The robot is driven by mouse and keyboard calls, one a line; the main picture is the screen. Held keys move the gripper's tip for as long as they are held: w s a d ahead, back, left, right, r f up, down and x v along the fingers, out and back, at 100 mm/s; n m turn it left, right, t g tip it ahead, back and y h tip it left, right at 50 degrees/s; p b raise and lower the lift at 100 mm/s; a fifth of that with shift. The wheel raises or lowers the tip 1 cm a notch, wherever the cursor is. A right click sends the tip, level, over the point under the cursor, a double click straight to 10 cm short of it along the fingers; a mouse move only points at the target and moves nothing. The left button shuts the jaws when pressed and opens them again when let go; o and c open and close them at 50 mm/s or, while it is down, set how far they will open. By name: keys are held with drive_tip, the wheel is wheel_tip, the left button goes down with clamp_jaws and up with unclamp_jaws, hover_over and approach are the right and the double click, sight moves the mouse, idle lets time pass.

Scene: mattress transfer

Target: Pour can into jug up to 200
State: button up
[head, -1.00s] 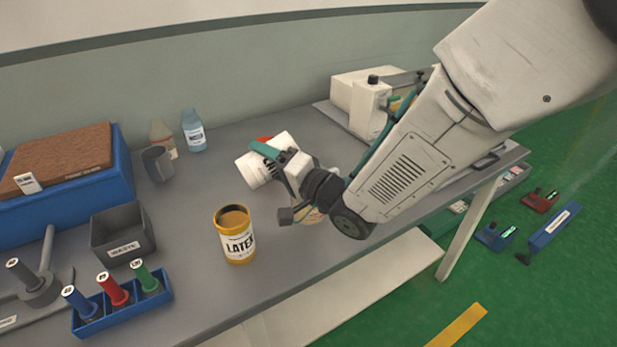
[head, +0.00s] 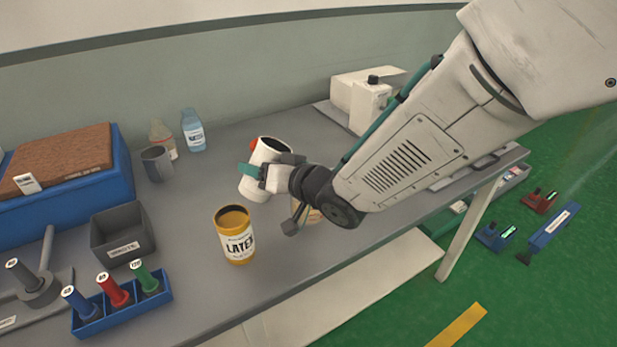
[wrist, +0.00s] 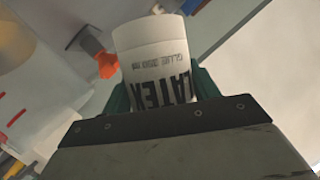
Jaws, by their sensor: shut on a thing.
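My gripper (head: 262,177) has teal fingers and is shut on a white can (head: 258,188). The can is held above the table, tilted, with its dark open mouth at the upper right. In the wrist view the can (wrist: 155,55) sits between the fingers (wrist: 160,95), showing dark "LATEX" lettering. A yellow can (head: 236,238) labelled LATEX stands upright on the table, in front of and apart from my gripper. A grey jug-like vessel (head: 157,163) stands at the back left; no scale marks are readable on it. Any liquid in the held can cannot be made out.
A grey waste bin (head: 123,234), a blue rack with coloured handles (head: 122,300) and a blue crate (head: 100,200) fill the left. Two bottles (head: 193,130) stand at the back. A tan object (head: 308,214) is partly hidden behind my wrist. A white machine (head: 365,103) stands back right.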

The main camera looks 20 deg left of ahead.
drive_tip(key=shift+s+a+r+n+t+h, duration=0.3)
drive_tip(key=shift+s+a+r+n+h, duration=0.15)
drive_tip(key=shift+n, duration=0.25)
drive_tip(key=shift+s+a+r+n+t+h+b, duration=0.3)
drive_tip(key=shift+n+h+b, duration=0.1)
drive_tip(key=shift+n, duration=0.2)
drive_tip(key=shift+s+a+r+n+t+h+b, duration=0.25)
drive_tip(key=shift+r+n+h+b, duration=0.1)
drive_tip(key=shift+n, duration=0.25)
